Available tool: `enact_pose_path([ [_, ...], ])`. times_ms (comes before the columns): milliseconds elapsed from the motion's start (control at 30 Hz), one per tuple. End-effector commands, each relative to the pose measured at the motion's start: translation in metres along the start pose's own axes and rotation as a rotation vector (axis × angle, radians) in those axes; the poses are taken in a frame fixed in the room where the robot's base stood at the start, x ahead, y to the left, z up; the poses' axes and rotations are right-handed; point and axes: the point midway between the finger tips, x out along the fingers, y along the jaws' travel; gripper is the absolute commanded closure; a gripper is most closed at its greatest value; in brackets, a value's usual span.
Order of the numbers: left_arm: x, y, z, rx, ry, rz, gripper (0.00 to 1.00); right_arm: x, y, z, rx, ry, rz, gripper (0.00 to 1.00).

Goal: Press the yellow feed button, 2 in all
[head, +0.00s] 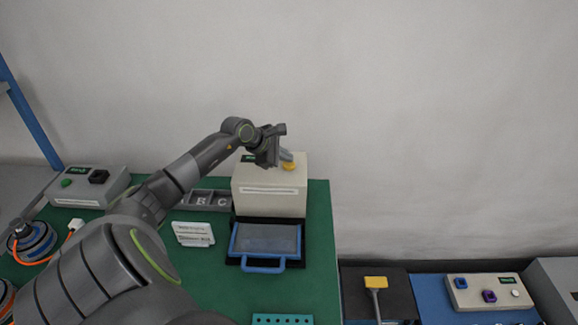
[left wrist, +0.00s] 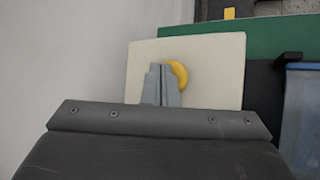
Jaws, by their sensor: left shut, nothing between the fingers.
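The yellow feed button (head: 289,167) is on top of a beige box (head: 269,196) at the back right of the green bench. My left gripper (head: 286,155) is over the box top, right by the button. In the left wrist view, its fingers (left wrist: 160,86) are shut and empty, and they hide the left part of the yellow button (left wrist: 179,72). I cannot tell whether the fingertips touch the button. My right gripper is not in view.
A blue-handled tray (head: 265,266) sits in front of the box. Lettered compartments (head: 208,200) and a white card (head: 193,234) lie left of it. A control box (head: 89,186) with green and black buttons stands at the far left. Another button panel (head: 488,292) is at the lower right.

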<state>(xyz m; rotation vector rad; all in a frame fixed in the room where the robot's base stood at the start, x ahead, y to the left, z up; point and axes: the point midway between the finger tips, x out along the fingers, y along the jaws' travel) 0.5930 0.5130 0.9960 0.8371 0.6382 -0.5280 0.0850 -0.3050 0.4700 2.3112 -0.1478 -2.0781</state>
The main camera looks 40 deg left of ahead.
Motion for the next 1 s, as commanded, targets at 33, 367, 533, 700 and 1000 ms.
enact_pose_path([
  [33,-0.0005,0.0005,0.0005,0.0,0.0,0.0,1.0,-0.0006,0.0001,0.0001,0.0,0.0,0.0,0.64],
  [367,0.0003,0.0,-0.0003,0.0,0.0,0.001,1.0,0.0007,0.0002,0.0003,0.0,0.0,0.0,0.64],
  [533,0.0015,-0.0009,-0.0011,0.0,0.0,0.001,1.0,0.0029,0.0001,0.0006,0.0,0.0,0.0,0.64],
  [700,0.0026,-0.0017,-0.0019,0.0,0.0,0.001,1.0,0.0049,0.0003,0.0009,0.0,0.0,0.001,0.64],
  [1000,0.0046,-0.0032,-0.0034,0.0,0.0,0.0,1.0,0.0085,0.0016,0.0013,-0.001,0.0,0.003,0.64],
])
